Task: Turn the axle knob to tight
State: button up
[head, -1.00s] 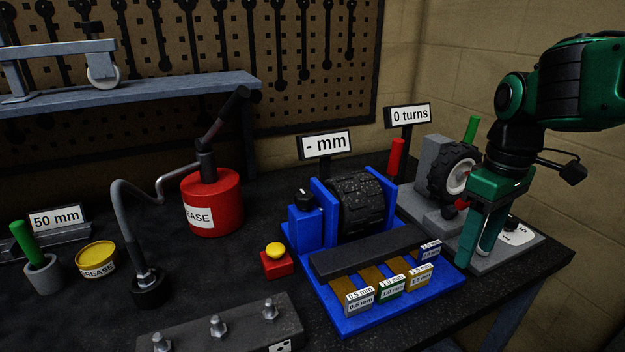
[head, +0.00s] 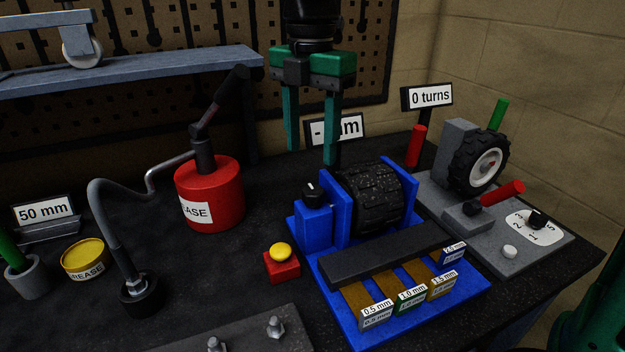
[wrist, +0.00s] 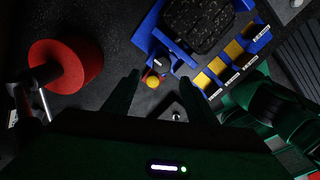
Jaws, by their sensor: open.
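A black knob (head: 314,195) with a pale pointer mark sits on top of a blue block at the left side of the blue stand (head: 342,210). Its label or tight mark cannot be read. A black treaded wheel (head: 372,197) sits in the stand beside it. My gripper (head: 311,156) is open and empty, pointing down above the knob, with a gap between fingertips and knob. In the wrist view, the knob (wrist: 161,62) shows between the two fingertips, close to the yellow button.
A yellow push button (head: 280,250) on a red base stands in front of the knob. A red grease can (head: 212,195) with a lever is to the left. The "- mm" sign (head: 350,127) stands behind my fingers. A numbered dial (head: 535,228) is at the right.

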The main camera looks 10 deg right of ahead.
aim_at(314, 189)
jog(key=f, duration=0.8)
jog(key=shift+d+f, duration=0.25)
jog(key=shift+f, duration=0.15)
jog(key=c, duration=1.1)
